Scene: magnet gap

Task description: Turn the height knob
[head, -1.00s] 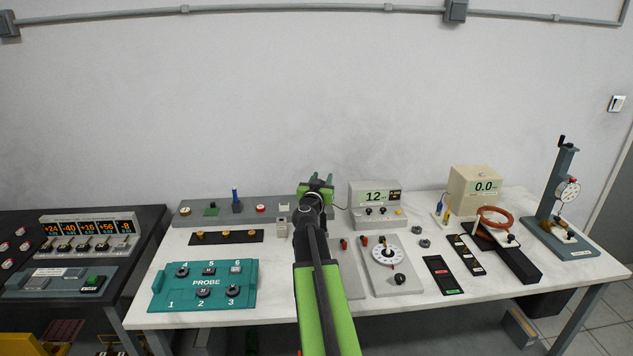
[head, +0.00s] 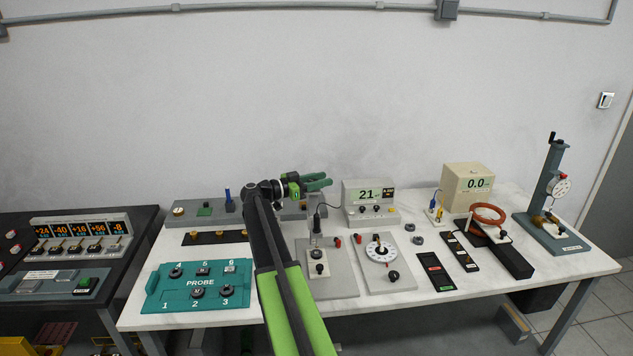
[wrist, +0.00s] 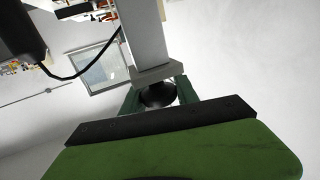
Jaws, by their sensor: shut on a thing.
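The height knob (wrist: 158,94) is a dark round knob at the end of a grey post (wrist: 143,35) in the wrist view. My gripper (wrist: 160,92) has its two green fingers on either side of the knob, shut on it. In the head view, my gripper (head: 322,181) points right, above the grey stand plate (head: 335,280). The knob cannot be made out there.
A meter (head: 369,201) reading 21 stands right of my gripper. A white dial (head: 382,250) sits on the neighbouring plate. A teal PROBE tray (head: 170,297) lies at the left.

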